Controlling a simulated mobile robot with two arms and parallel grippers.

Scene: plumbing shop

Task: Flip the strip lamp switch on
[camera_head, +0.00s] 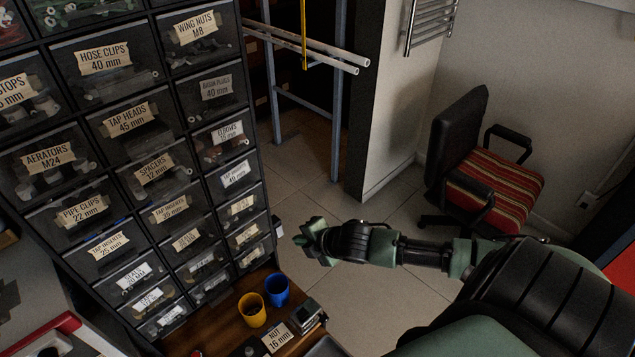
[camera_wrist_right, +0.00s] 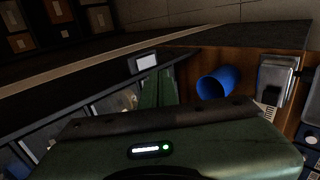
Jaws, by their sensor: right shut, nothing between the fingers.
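A small dark box (camera_head: 277,226), which looks like the lamp switch, sits on the right side of the drawer cabinet (camera_head: 262,178), low down. In the right wrist view a dark box with a pale plate (camera_wrist_right: 147,63) shows just beyond my fingertips. I cannot tell whether the switch is on or off. My right gripper (camera_head: 301,239) is shut and empty, a short way right of the box in the head view. Its green fingers (camera_wrist_right: 158,88) point toward the box in the wrist view, and contact is not clear. The strip lamp is not identifiable. My left gripper is out of view.
A wooden bench top (camera_head: 230,323) below holds a yellow cup (camera_head: 252,310), a blue cup (camera_head: 277,290) and a stack of dark items (camera_head: 307,316). A chair with a striped seat (camera_head: 497,187) stands at the right. White pipes (camera_head: 310,47) jut out above.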

